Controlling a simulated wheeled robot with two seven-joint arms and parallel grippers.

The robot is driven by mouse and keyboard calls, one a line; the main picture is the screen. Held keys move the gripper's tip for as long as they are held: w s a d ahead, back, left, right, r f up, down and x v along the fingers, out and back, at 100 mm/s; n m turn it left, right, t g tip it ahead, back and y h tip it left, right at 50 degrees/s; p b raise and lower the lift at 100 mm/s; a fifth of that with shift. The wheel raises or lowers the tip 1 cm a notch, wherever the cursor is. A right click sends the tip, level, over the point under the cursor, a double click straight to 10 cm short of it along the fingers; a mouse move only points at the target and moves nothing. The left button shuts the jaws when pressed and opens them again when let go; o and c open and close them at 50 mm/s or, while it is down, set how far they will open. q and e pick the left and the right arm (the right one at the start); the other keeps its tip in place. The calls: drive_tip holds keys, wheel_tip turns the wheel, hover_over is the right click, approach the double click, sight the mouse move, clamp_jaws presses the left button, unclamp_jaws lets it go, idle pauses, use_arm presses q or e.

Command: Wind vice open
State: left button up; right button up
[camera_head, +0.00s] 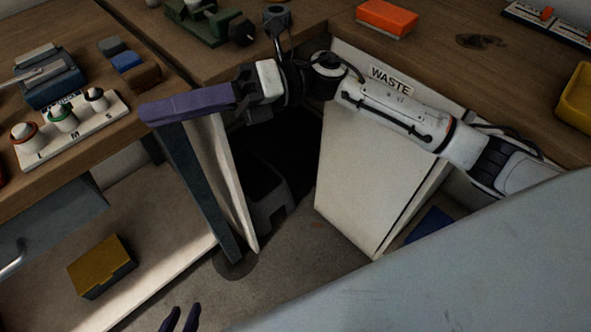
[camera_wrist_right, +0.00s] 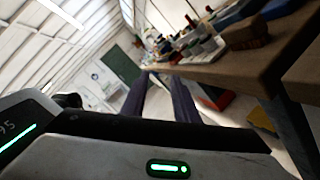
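A blue-grey block with a pale metal bar (camera_head: 50,82) sits on the bench at the left and may be the vice. A dark green device with a black knob (camera_head: 205,22) stands at the top, and I cannot tell which one is the vice.
A white panel with several knobs (camera_head: 70,128) lies by the bench edge, near blue and brown blocks (camera_head: 130,65). A white cabinet marked WASTE (camera_head: 365,175) stands right of a dark gap. A yellow box (camera_head: 101,268) lies on the lower shelf. An orange box (camera_head: 387,17) is at the back.

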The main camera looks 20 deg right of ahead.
drive_tip(key=d+f+m+t+h, duration=0.6)
drive_tip(key=d+f+m, duration=0.3)
drive_tip(key=f+m, duration=0.3)
drive_tip(key=d+f+m+t+h, duration=0.6)
drive_tip(key=f+m, duration=0.7)
drive_tip(key=m, duration=0.5)
drive_tip(key=d+t, duration=0.2)
drive_tip(key=d, duration=0.1)
drive_tip(key=shift+d, duration=0.3)
drive_tip(key=shift+f, duration=0.1)
